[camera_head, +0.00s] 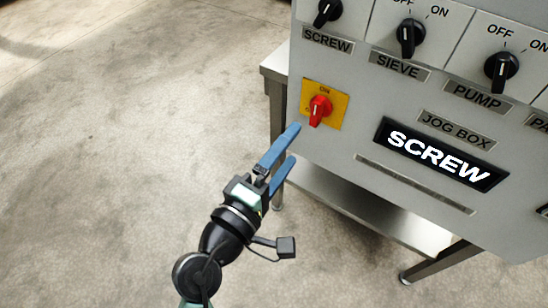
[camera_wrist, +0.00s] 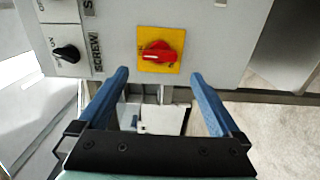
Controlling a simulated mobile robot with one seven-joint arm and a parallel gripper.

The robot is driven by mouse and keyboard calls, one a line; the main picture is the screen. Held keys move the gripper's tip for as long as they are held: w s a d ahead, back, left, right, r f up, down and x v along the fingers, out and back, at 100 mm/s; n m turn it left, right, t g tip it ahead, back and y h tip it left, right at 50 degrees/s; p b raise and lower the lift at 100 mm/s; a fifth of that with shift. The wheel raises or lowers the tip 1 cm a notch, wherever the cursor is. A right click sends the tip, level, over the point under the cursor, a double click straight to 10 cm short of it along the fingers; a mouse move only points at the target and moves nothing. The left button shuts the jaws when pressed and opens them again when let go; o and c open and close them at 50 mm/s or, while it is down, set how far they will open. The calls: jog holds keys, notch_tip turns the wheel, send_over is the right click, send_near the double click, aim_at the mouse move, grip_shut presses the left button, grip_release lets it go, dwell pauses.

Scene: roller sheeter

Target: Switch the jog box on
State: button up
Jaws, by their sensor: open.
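The jog box is a grey panel (camera_head: 350,150) with a "JOG BOX" label (camera_head: 456,130). Its red rotary switch (camera_head: 319,109) sits on a yellow plate (camera_head: 341,104) at the panel's left side, with "ON" printed above the knob. In the wrist view the red switch (camera_wrist: 158,52) is ahead of the fingers, near the middle between them. My gripper (camera_head: 291,148) has blue fingers, open and empty, just below and left of the switch in the head view, apart from it. It also shows in the wrist view (camera_wrist: 160,75).
Black knobs labelled SCREW (camera_head: 327,12), SIEVE (camera_head: 410,38) and PUMP (camera_head: 501,70) line the panel above. A lit display (camera_head: 440,154) reads SCREW. A metal table (camera_head: 375,213) stands below the panel. The concrete floor (camera_head: 120,150) at left is clear.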

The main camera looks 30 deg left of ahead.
jog(key=shift+s, duration=2.15)
